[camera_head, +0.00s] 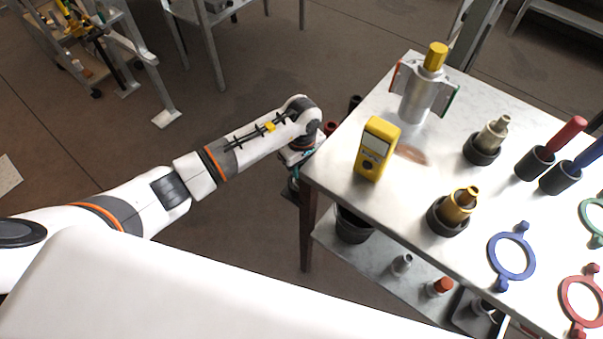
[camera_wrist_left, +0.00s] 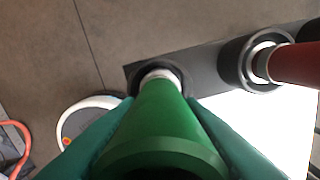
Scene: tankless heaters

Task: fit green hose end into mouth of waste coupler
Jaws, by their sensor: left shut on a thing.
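In the left wrist view my left gripper (camera_wrist_left: 160,108) has its teal fingers shut on the green hose end (camera_wrist_left: 165,130). The hose end points away from the camera at a dark round coupler (camera_wrist_left: 139,74) with a pale inner ring, apparently the waste coupler. The tip overlaps the coupler's mouth in this view; I cannot tell whether it is inside or just in front. In the head view my left gripper (camera_head: 296,160) is low beside the table's left edge, mostly hidden by its own wrist. The green hose end cannot be made out there. My right gripper is not in view.
A red hose (camera_wrist_left: 295,64) sits at a second dark coupler (camera_wrist_left: 234,66) to the right. The metal table (camera_head: 345,165) carries a yellow meter (camera_head: 376,148), a yellow-capped cylinder (camera_head: 415,95), several fittings and coloured rings. A lower shelf (camera_head: 375,262) holds small parts.

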